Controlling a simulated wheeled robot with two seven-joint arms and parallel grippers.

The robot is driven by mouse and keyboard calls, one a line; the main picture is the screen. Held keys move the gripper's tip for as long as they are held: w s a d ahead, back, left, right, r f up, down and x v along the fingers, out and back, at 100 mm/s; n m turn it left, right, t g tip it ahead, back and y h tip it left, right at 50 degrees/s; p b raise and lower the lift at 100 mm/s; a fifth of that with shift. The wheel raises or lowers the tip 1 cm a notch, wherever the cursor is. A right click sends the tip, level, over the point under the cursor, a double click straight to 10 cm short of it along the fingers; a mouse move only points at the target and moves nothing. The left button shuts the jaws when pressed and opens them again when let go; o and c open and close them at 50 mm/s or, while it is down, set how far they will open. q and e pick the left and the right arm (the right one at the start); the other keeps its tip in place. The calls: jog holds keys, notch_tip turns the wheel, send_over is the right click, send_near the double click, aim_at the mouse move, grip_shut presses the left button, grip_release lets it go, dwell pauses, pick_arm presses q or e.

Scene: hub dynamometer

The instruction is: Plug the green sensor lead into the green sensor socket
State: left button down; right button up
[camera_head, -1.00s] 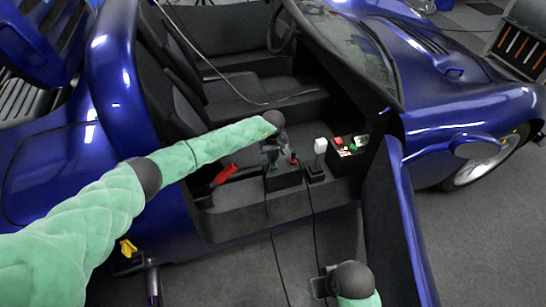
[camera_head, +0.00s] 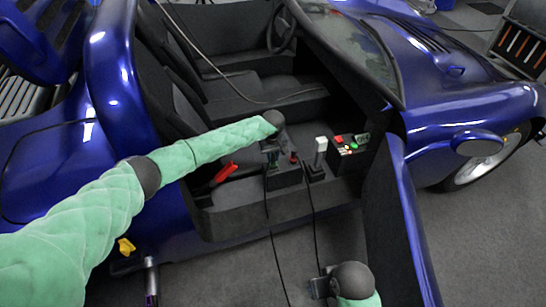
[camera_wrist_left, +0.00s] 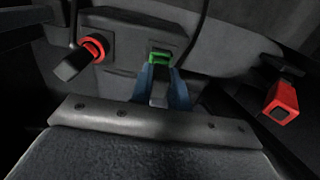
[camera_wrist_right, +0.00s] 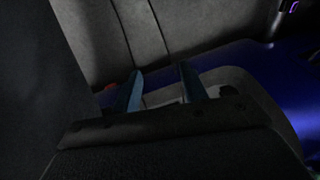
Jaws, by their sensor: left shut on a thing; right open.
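My left gripper (camera_head: 271,158) is at the centre console between the seats, fingers pointing down. A green piece (camera_wrist_left: 159,58) shows right at the fingertips against a dark panel. I cannot tell whether it is the plug or the green sensor socket, nor how deep the plug sits. A thin black cable (camera_head: 267,203) hangs below this gripper. My right gripper (camera_wrist_right: 160,88) is open and empty, low near the open door.
A red-ringed socket (camera_wrist_left: 93,48) with a dark plug is left of the fingers; a red buckle (camera_wrist_left: 282,101) is to the right. A white-knobbed lever (camera_head: 320,146) and a button panel (camera_head: 350,144) stand right of my left gripper. The blue door (camera_head: 408,220) is open.

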aim_at(273, 155)
pick_arm(q)
jog(key=shift+f, duration=0.15)
pick_arm(e)
jog(key=shift+f, duration=0.15)
pick_arm(q)
jog(key=c, duration=1.3)
grip_release()
jog(key=shift+o, duration=0.2)
pick_arm(e)
jog(key=w+a+f+t+y, duration=0.2)
jog(key=a, duration=0.4)
pick_arm(q)
notch_tip(273, 155, up, 8)
jog(key=shift+f+p, duration=0.1)
jog(key=shift+p, duration=1.05)
pick_arm(e)
jog(key=shift+g+h, duration=0.6)
jog(key=shift+h, duration=0.1)
jog(key=d+r, duration=0.1)
jog(key=d, duration=0.1)
jog(key=s+d+r, duration=0.1)
jog(key=r, duration=0.1)
jog(key=shift+d+r, duration=0.25)
jog(key=shift+d, duration=0.1)
